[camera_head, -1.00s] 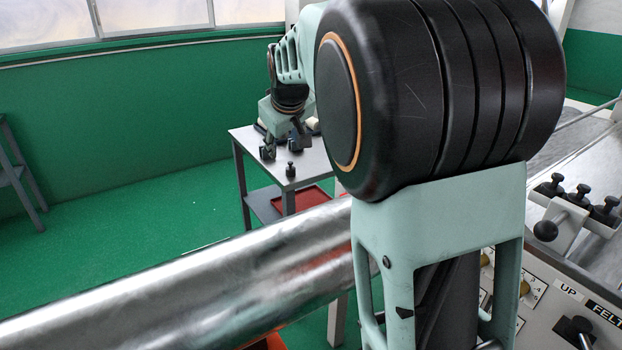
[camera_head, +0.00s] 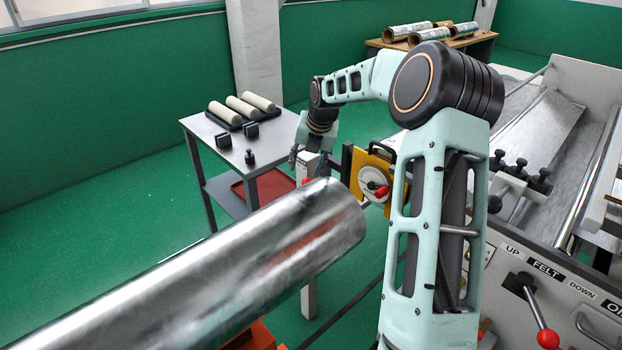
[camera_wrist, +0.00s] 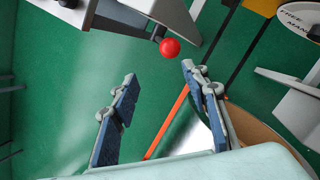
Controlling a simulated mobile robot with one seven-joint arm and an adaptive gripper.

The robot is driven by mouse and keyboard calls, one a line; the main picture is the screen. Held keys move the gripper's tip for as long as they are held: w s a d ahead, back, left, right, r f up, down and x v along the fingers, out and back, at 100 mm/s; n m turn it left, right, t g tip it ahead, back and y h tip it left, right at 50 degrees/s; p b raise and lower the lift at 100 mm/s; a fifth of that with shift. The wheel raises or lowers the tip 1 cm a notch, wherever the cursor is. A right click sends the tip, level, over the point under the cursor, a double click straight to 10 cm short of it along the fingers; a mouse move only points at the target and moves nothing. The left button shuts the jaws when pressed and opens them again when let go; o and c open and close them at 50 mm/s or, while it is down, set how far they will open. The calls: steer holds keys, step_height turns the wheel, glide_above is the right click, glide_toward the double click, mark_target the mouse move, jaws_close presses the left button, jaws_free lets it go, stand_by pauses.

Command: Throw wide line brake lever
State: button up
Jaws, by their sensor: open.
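A red ball knob (camera_wrist: 169,48) on a short dark lever stands out from a light grey box (camera_wrist: 155,12) in the wrist view. No label on that lever is readable. My gripper (camera_wrist: 159,72) is open and empty, its two blue-padded fingers apart. The ball lies just beyond the fingertips, between their lines and nearer the right finger; no contact shows. In the head view my gripper (camera_head: 308,162) is small and partly merged with a pale post (camera_head: 310,168), with a red spot (camera_head: 307,181) beside it.
A yellow panel (camera_head: 372,168) with a white dial and red knob stands right of my gripper. A big metal roller (camera_head: 200,270) crosses the foreground. A side table (camera_head: 215,125) holds rollers. The FELT lever (camera_head: 548,339) is at lower right. Green floor is open at left.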

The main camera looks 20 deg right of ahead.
mark_target(309, 179)
steer(key=w+f+n, duration=0.1)
steer(key=f, duration=0.2)
steer(key=w+d+f+n+p, duration=0.1)
steer(key=w+f, duration=0.1)
steer(key=f, duration=0.1)
steer(key=w+d+f+n, duration=0.1)
steer(key=f, duration=0.2)
steer(key=shift+w+f, duration=0.15)
steer(key=shift+f, duration=0.05)
stand_by(0.3)
steer(key=shift+y, duration=0.3)
jaws_close()
